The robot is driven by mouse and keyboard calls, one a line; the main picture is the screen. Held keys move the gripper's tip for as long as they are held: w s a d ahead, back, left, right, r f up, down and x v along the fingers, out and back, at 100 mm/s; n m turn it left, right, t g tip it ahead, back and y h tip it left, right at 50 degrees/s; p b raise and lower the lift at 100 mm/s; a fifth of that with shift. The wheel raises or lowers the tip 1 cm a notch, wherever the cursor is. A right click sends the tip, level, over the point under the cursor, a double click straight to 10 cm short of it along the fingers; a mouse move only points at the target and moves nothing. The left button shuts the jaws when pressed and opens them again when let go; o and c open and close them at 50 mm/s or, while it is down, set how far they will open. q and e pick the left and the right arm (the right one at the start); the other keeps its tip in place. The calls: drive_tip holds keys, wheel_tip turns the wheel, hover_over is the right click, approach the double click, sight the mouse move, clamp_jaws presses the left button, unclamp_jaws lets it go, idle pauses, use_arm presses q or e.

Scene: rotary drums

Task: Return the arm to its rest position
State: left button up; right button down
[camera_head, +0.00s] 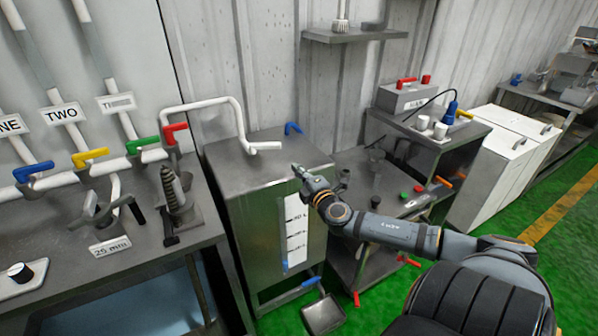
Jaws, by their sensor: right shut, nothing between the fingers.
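My right arm comes in from the lower right and reaches toward the middle of the picture. Its gripper (297,169) is shut and empty, in front of the upper right part of the metal tank (252,195). I cannot tell whether it touches the tank. My left arm and left gripper do not show.
At the left, a bench carries pipes with blue, yellow, green and red valve handles (174,132). A low shelf unit (350,163) stands just right of the tank. White cabinets (492,180) stand further right. A dustpan-like tray (323,315) lies low in front of the tank. Green floor is open at the right.

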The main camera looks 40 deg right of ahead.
drive_tip(key=shift+w+d+f, duration=0.1)
drive_tip(key=shift+d+f, duration=0.1)
drive_tip(key=shift+a+r, duration=0.1)
drive_tip(key=s+d+f+m+g+h, duration=0.1)
drive_tip(key=s+d+f+m+g, duration=0.15)
drive_tip(key=f, duration=0.55)
drive_tip(key=s+d+f+m+g+h, duration=0.1)
drive_tip(key=s+d+f+m+g, duration=0.2)
drive_tip(key=f, duration=0.5)
drive_tip(key=s+d+f+m+g+h, duration=0.1)
drive_tip(key=s+d+f, duration=0.2)
drive_tip(key=d+f, duration=0.35)
drive_tip(key=s+a+f+m+g+y, duration=0.1)
drive_tip(key=s+a+f+m+g, duration=0.1)
drive_tip(key=s+f, duration=0.6)
drive_tip(key=s+a+f+m+g+y, duration=0.1)
drive_tip(key=s+a+f+m+g, duration=0.3)
drive_tip(key=f, duration=0.7)
drive_tip(key=s+a+f+m+g+y, duration=0.1)
drive_tip(key=s+a+f+g+y, duration=0.1)
drive_tip(key=s+a+f, duration=0.7)
drive_tip(key=s+a+f+m+g+y, duration=0.1)
drive_tip(key=s+a+f+y, duration=0.1)
drive_tip(key=s+a+f, duration=0.7)
drive_tip(key=s+a, duration=0.5)
drive_tip(key=s, duration=0.1)
drive_tip(key=shift+s+f+g+y, duration=0.3)
drive_tip(key=shift+s+g, duration=0.05)
drive_tip(key=shift+s, duration=0.05)
